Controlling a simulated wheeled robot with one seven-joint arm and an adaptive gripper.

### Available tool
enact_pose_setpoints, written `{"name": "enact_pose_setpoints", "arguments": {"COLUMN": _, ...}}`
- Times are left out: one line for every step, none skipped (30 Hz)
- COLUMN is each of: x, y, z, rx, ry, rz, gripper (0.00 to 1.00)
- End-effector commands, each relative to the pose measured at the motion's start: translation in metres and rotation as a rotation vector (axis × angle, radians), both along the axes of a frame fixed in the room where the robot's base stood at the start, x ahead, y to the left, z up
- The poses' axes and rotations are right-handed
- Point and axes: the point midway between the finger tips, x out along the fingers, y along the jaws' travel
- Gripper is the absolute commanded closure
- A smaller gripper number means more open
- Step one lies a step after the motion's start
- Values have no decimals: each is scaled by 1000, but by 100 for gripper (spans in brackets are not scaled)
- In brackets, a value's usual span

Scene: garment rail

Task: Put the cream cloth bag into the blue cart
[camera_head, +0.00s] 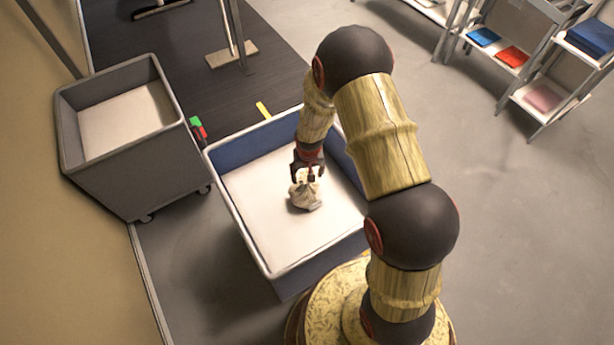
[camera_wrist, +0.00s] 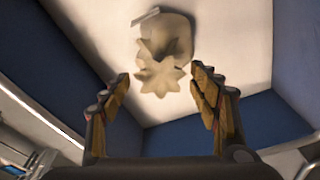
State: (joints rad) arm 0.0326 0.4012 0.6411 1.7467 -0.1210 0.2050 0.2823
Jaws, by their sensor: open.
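The cream cloth bag (camera_head: 305,196) is inside the blue cart (camera_head: 243,152), over its white floor. Its gathered, ruffled top and rounded body also show in the wrist view (camera_wrist: 165,45). My gripper (camera_head: 307,174) is inside the cart, right by the top of the bag. In the wrist view my gripper (camera_wrist: 160,82) has its two fingers spread apart, with the ruffled top just beyond the tips and nothing between them. I cannot tell for certain whether the bag's underside rests on the cart floor.
A grey cart (camera_head: 115,160) with a pale floor stands left of the blue cart. A dark mat (camera_head: 180,60) with a rail foot (camera_head: 231,54) lies behind. Shelves with folded cloths (camera_head: 512,56) stand at the upper right. The floor at right is clear.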

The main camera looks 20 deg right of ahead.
Motion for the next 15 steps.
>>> {"name": "enact_pose_setpoints", "arguments": {"x": -1, "y": 0, "z": 16, "rx": 0, "ry": -4, "rz": 0, "gripper": 39}}
{"name": "enact_pose_setpoints", "arguments": {"x": -2, "y": 1, "z": 23, "rx": 0, "ry": -4, "rz": 0, "gripper": 39}}
{"name": "enact_pose_setpoints", "arguments": {"x": -3, "y": 1, "z": 31, "rx": 0, "ry": -4, "rz": 0, "gripper": 39}}
{"name": "enact_pose_setpoints", "arguments": {"x": -4, "y": 1, "z": 37, "rx": 0, "ry": -3, "rz": 0, "gripper": 39}}
{"name": "enact_pose_setpoints", "arguments": {"x": -5, "y": 1, "z": 42, "rx": 1, "ry": -2, "rz": 0, "gripper": 39}}
{"name": "enact_pose_setpoints", "arguments": {"x": -6, "y": 2, "z": 49, "rx": 0, "ry": -3, "rz": 0, "gripper": 39}}
{"name": "enact_pose_setpoints", "arguments": {"x": -7, "y": 2, "z": 54, "rx": 0, "ry": -3, "rz": 0, "gripper": 39}}
{"name": "enact_pose_setpoints", "arguments": {"x": -8, "y": 2, "z": 59, "rx": 1, "ry": -2, "rz": 0, "gripper": 39}}
{"name": "enact_pose_setpoints", "arguments": {"x": -9, "y": 2, "z": 64, "rx": 0, "ry": -1, "rz": 0, "gripper": 39}}
{"name": "enact_pose_setpoints", "arguments": {"x": -10, "y": 2, "z": 67, "rx": 0, "ry": -1, "rz": 0, "gripper": 39}}
{"name": "enact_pose_setpoints", "arguments": {"x": -10, "y": 2, "z": 70, "rx": 0, "ry": -1, "rz": 0, "gripper": 39}}
{"name": "enact_pose_setpoints", "arguments": {"x": -11, "y": 2, "z": 74, "rx": 0, "ry": 0, "rz": 0, "gripper": 39}}
{"name": "enact_pose_setpoints", "arguments": {"x": -11, "y": 2, "z": 76, "rx": 0, "ry": 0, "rz": 0, "gripper": 39}}
{"name": "enact_pose_setpoints", "arguments": {"x": -12, "y": 2, "z": 77, "rx": 0, "ry": 0, "rz": 0, "gripper": 39}}
{"name": "enact_pose_setpoints", "arguments": {"x": -12, "y": 3, "z": 80, "rx": 0, "ry": -1, "rz": 0, "gripper": 39}}
